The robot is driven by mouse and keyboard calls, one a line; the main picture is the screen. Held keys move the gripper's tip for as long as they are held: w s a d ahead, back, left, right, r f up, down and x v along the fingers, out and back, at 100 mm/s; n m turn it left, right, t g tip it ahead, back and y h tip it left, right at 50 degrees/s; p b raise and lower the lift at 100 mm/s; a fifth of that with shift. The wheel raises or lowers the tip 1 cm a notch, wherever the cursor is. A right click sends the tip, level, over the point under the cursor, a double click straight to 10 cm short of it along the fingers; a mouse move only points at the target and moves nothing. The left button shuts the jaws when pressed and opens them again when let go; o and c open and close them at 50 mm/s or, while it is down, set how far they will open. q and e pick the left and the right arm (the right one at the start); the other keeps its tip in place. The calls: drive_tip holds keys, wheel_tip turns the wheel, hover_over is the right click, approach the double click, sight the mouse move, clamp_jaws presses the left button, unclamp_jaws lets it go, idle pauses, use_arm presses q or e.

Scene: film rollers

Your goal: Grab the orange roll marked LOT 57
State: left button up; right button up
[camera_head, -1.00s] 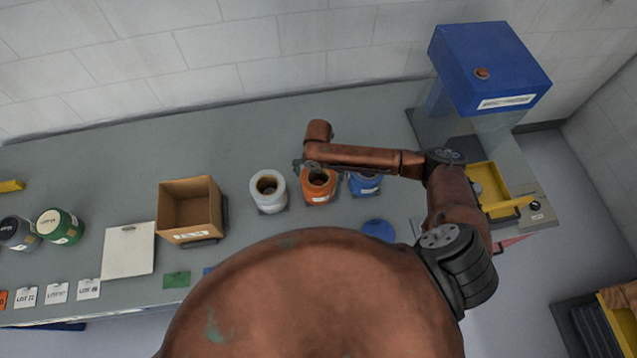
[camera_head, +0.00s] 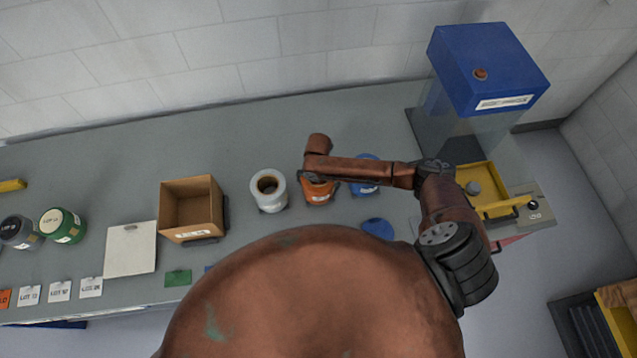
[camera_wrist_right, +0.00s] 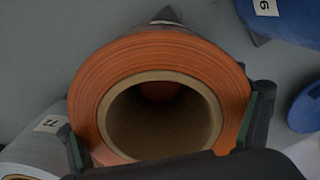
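The orange roll (camera_head: 319,194) stands upright on the bench, between a white roll (camera_head: 269,192) and a blue roll (camera_head: 364,190). My right arm reaches over it and hides its top in the head view; its small white label is too small to read. In the right wrist view the orange roll (camera_wrist_right: 165,58) fills the middle, its brown hollow core facing the camera. My right gripper (camera_wrist_right: 168,133) has one finger at each side of the roll, spread around it; firm contact is not clear. My left gripper is not in view.
An open cardboard box (camera_head: 190,208) stands left of the white roll. Green (camera_head: 63,225) and dark (camera_head: 20,232) rolls stand at the far left, with lot cards in front. A blue machine (camera_head: 488,70) and yellow tray (camera_head: 492,211) are at the right.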

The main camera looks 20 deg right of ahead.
drive_tip(key=c, duration=1.4)
drive_tip(key=shift+r, duration=0.1)
drive_tip(key=shift+c, duration=0.3)
